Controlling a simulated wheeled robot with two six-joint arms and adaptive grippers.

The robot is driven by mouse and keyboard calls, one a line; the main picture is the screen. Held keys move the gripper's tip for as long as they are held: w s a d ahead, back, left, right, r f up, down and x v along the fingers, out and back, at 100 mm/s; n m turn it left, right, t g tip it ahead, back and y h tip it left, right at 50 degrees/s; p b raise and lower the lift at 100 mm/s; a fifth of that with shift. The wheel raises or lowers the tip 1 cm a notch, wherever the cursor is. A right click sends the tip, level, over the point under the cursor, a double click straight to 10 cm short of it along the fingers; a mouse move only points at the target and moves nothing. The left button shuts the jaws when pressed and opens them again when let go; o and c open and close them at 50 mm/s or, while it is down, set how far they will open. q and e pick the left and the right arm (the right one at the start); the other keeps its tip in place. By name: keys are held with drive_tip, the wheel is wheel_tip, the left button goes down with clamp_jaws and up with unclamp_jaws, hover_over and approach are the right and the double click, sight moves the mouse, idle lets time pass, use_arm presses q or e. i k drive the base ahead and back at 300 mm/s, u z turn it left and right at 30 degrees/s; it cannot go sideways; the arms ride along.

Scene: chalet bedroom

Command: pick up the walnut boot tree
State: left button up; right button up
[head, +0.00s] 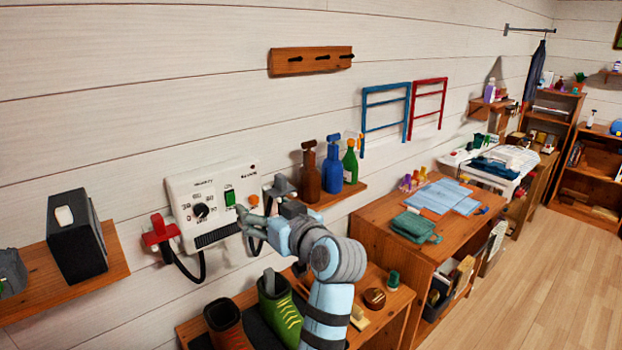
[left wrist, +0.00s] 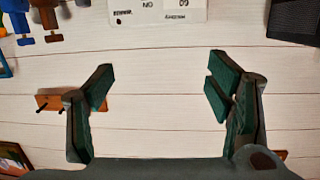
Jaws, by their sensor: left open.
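I cannot pick out the walnut boot tree for certain in either view. A brown boot (head: 225,325) and a green boot with yellow laces (head: 280,308) stand on a dark mat on the low wooden bench (head: 398,302). My left gripper (head: 258,213) is raised in front of the white wall panel, above the boots. In the left wrist view its two green-padded fingers (left wrist: 160,88) are wide apart with only the plank wall between them. My left arm hides part of the bench. My right gripper does not show.
The wall panel (head: 212,205) has a red holder (head: 158,232) on its left. A shelf with bottles (head: 332,170) is right of the gripper. A round brown tin (head: 374,298) sits on the bench. A desk (head: 380,225) stands beyond. Floor (head: 530,280) is clear at right.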

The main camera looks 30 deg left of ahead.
sight(309, 176)
drive_tip(key=i, duration=1.5)
drive_tip(key=u, duration=0.1)
